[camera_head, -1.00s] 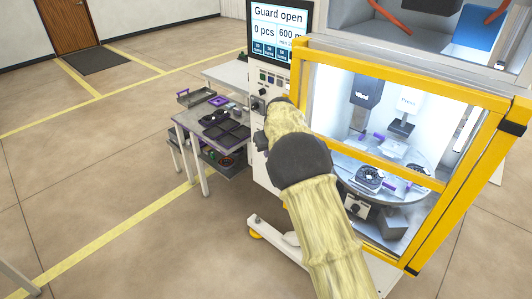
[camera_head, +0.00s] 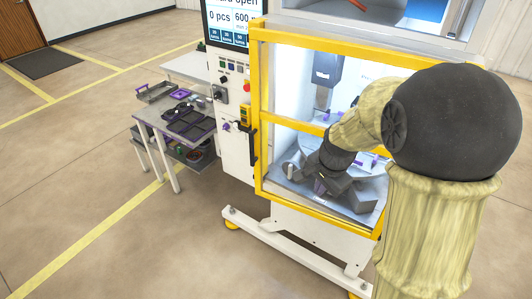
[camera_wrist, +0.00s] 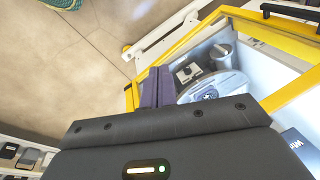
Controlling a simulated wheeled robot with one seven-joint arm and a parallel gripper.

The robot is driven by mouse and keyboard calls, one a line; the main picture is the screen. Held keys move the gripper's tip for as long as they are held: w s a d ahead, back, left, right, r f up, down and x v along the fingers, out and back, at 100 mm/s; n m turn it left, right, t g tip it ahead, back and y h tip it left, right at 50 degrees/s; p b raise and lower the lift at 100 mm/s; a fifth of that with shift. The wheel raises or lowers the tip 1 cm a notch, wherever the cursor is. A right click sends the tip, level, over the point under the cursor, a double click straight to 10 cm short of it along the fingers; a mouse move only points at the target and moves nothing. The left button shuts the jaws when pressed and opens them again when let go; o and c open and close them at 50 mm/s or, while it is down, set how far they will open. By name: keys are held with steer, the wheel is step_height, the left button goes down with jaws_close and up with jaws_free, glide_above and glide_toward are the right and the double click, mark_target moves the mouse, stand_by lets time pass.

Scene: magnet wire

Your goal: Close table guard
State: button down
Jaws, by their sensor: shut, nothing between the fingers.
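The table guard (camera_head: 320,128) is a yellow frame with clear panels on the front of the white machine. A black handle (camera_head: 253,147) is on its left side. The screen (camera_head: 231,24) above is partly cut off and shows the word "open". My gripper (camera_head: 319,187) is shut and empty, in front of the lower part of the guard in the head view, with my arm covering the guard's right side. In the wrist view the shut fingers (camera_wrist: 153,84) show beside the yellow frame (camera_wrist: 180,45). I cannot tell whether they touch it.
The round machine table (camera_wrist: 212,88) lies beyond the frame. A side table (camera_head: 170,125) with dark trays stands left of the machine. The machine's white feet (camera_head: 290,250) stick out below.

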steer(key=s+d+f+n, duration=0.2)
steer(key=s+d+n, duration=0.2)
steer(key=s+n, duration=0.5)
steer(key=s, duration=0.5)
steer(key=shift+n+h+b, duration=0.35)
steer(key=shift+n+h, duration=0.05)
steer(key=shift+w+f, duration=0.1)
